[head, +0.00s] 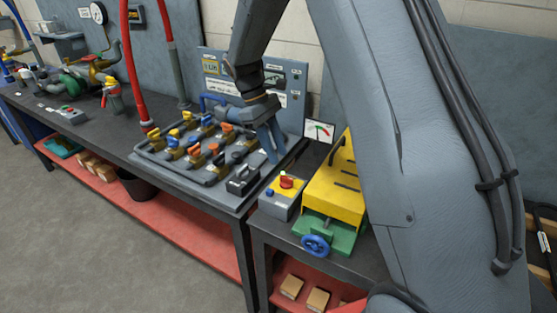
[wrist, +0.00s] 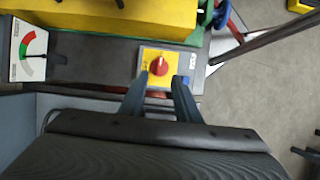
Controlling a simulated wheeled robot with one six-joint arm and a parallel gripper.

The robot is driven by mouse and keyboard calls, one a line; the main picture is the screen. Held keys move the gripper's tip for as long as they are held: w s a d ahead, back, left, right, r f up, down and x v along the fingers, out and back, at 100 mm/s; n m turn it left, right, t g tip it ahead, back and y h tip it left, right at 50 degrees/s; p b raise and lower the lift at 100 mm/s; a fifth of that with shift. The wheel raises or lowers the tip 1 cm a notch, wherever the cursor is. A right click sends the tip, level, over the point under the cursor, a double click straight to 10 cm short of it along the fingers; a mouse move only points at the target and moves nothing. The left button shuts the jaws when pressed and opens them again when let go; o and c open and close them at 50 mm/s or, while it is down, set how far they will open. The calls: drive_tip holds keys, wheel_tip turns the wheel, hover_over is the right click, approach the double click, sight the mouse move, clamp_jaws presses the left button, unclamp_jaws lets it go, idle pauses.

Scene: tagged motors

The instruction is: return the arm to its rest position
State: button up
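My arm (head: 365,100) fills the right and upper middle of the head view, folded over and reaching down to the bench. My gripper (head: 275,155) points down near the right edge of the motor tray, above the bench. In the wrist view its two blue-grey fingers (wrist: 163,84) stand apart with nothing held between them. A control box with a red rotary knob on a yellow plate (wrist: 160,62) appears beyond and between the fingertips. The same grey box with its red knob (head: 285,188) stands to the right of and below my gripper in the head view. They look apart.
A tray of tagged motors (head: 165,160) lies left of my gripper. A yellow-and-green machine with a blue handwheel (head: 340,190) stands right of the box, near my arm. A dial gauge (head: 319,131) stands behind. Red pipes (head: 130,60) rise at left. Open floor (head: 75,240) lies in front.

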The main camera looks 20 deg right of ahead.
idle(0.3)
drive_tip(key=s+d+m+t+y, duration=0.2)
drive_tip(key=s+m, duration=0.6)
drive_tip(key=s, duration=1.3)
drive_tip(key=t+y, duration=0.1)
drive_tip(key=t, duration=0.1)
drive_tip(key=shift+r+m+t, duration=0.3)
drive_tip(key=shift+m, duration=0.1)
